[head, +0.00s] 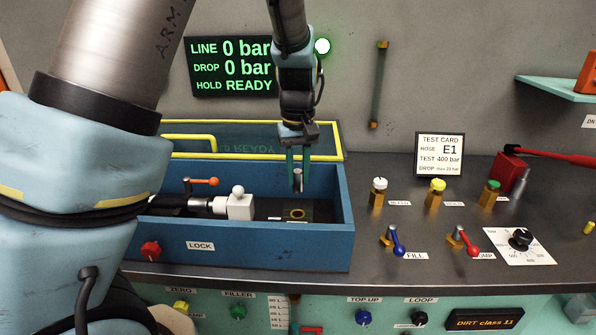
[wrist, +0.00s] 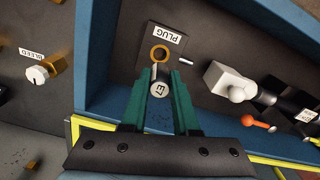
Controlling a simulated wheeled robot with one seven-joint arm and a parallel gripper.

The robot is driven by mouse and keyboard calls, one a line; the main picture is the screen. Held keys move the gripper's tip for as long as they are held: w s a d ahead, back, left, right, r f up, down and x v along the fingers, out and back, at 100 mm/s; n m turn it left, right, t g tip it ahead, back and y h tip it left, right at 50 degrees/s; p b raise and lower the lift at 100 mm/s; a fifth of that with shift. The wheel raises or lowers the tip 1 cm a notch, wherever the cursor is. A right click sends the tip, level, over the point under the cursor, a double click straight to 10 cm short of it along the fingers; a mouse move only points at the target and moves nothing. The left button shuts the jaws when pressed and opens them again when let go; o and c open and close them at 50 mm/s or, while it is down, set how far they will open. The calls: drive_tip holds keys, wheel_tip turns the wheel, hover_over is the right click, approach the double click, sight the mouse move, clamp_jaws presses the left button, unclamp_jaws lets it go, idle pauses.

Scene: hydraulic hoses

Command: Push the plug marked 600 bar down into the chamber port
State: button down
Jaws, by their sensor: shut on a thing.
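My gripper (head: 298,168) hangs over the blue chamber, its green fingers shut on a small grey metal plug (head: 298,183). In the wrist view my gripper (wrist: 160,76) has the plug (wrist: 160,90) between its fingertips. The plug's round top carries a short mark like E7, perhaps upside down; I read no 600 bar on it. The chamber port, a brass ring (head: 297,213) on the chamber floor, lies below the plug with a visible gap in the head view. The port (wrist: 160,53) shows just beyond the plug in the wrist view, beside a PLUG label (wrist: 167,33).
The blue chamber walls (head: 300,245) surround the port, with the yellow-edged lid (head: 250,157) raised behind. A white block fitting (head: 240,206) and an orange-handled lever (head: 204,181) stand left of the port. A small pin (wrist: 186,61) is beside the port. The display (head: 232,67) reads 0 bar, READY.

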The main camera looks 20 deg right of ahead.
sight(298, 193)
idle(0.3)
drive_tip(key=shift+f+b, duration=1.7)
drive_tip(key=shift+f, duration=1.15)
drive_tip(key=shift+f+b, duration=0.5)
drive_tip(key=shift+f, duration=1.3)
drive_tip(key=c, duration=0.6)
unclamp_jaws()
wheel_tip(298, 193, up, 11)
drive_tip(key=shift+f+b, duration=0.1)
drive_tip(key=shift+b, duration=0.8)
drive_tip(key=shift+s, duration=0.15)
